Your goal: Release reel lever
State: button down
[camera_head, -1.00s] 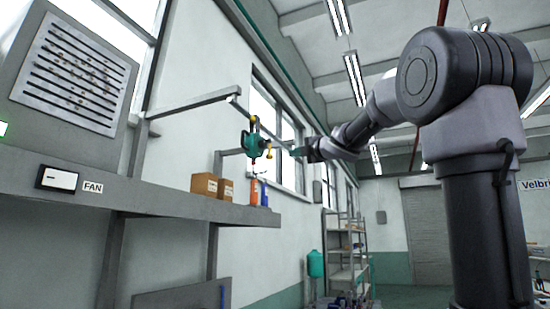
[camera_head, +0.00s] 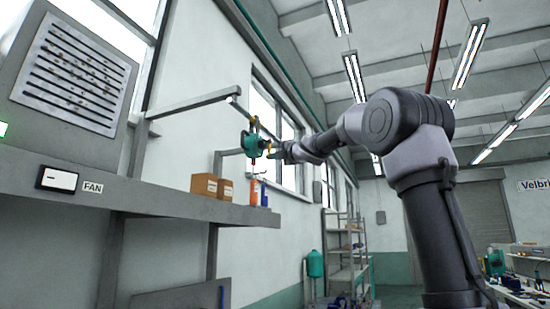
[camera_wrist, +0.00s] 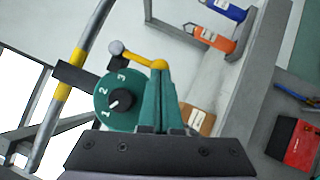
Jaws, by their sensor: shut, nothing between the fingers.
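The teal reel (camera_head: 254,144) hangs from a rail by a yellow-banded mount in the head view. In the wrist view, its round dial (camera_wrist: 121,100), marked 1, 2 and 3, is at left of centre. A yellow lever (camera_wrist: 140,56) with a grey knob (camera_wrist: 116,47) runs above the dial. My gripper (camera_head: 277,153) is right beside the reel in the head view. In the wrist view its teal fingers (camera_wrist: 160,80) are shut and empty, with their tips at the lever's right end. I cannot tell whether they touch it.
Below the reel, a shelf (camera_head: 180,200) carries cardboard boxes (camera_head: 205,185), an orange bottle (camera_head: 254,191) and a blue bottle (camera_head: 264,194). A grey wall unit with a vent (camera_head: 75,75) is at left. A red box (camera_wrist: 293,143) shows in the wrist view.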

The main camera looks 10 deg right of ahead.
jog(key=shift+w+d+f+n, duration=0.25)
jog(key=shift+w+n, duration=0.1)
jog(key=shift+n, duration=0.35)
jog(key=w+d+r+n+y, duration=0.1)
jog(key=w+d+n+y, duration=0.2)
jog(key=n+y, duration=0.6)
jog(key=w+n, duration=0.1)
jog(key=n, duration=0.3)
jog(key=shift+w+d+r+g, duration=0.2)
jog(key=shift+w+d+g, duration=0.05)
jog(key=shift+w+g, duration=0.15)
